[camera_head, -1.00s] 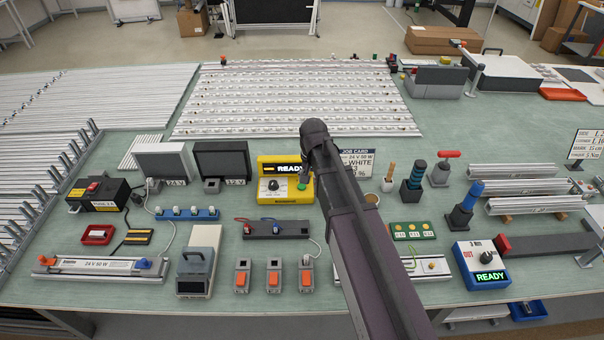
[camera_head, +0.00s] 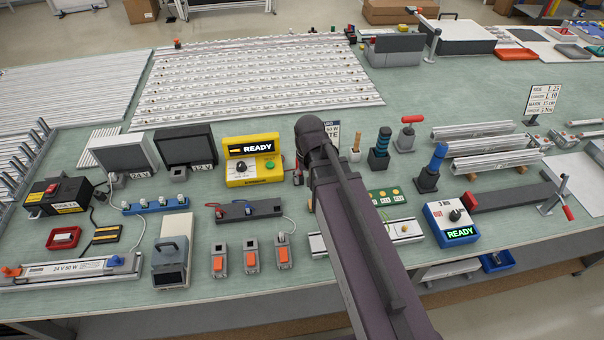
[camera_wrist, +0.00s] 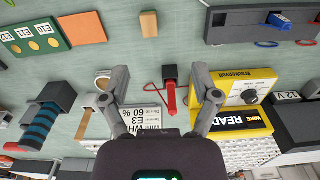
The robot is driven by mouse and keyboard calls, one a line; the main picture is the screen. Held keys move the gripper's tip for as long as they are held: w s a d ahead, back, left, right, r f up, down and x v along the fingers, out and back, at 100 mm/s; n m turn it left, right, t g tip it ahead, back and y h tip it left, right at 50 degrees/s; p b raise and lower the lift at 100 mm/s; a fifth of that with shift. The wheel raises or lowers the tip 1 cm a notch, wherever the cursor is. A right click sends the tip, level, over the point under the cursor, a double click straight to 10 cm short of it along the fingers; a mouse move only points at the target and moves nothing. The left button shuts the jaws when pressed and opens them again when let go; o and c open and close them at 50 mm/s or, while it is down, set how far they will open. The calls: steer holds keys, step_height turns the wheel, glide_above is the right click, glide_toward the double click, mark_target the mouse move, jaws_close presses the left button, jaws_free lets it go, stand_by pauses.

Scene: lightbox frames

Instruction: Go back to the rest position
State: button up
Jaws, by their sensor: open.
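My arm (camera_head: 355,225) reaches up from the bottom of the head view over the bench, its rounded joint beside the yellow READY tester. My gripper (camera_wrist: 162,73) shows in the wrist view, its two grey fingers spread apart with nothing held between them. A small black holder with a red part (camera_wrist: 170,92) appears between the fingers in that view; I cannot tell its distance from the tips. In the head view my gripper is hidden behind the arm.
The yellow tester (camera_head: 253,162) stands left of my arm. A job card (camera_wrist: 143,122) lies partly behind the gripper. Right of the arm are a blue-handled stamp (camera_head: 430,168) and a blue READY box (camera_head: 451,222). Green bench surface (camera_head: 420,95) is clear behind them.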

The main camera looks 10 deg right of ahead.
steer(key=shift+s+d, duration=0.1)
steer(key=shift+s, duration=0.05)
steer(key=shift+n, duration=0.5)
steer(key=s, duration=0.1)
steer(key=s+d, duration=0.1)
steer(key=s, duration=0.1)
steer(key=s+d, duration=0.1)
steer(key=shift+s+d+f, duration=0.2)
steer(key=shift+s+f, duration=0.05)
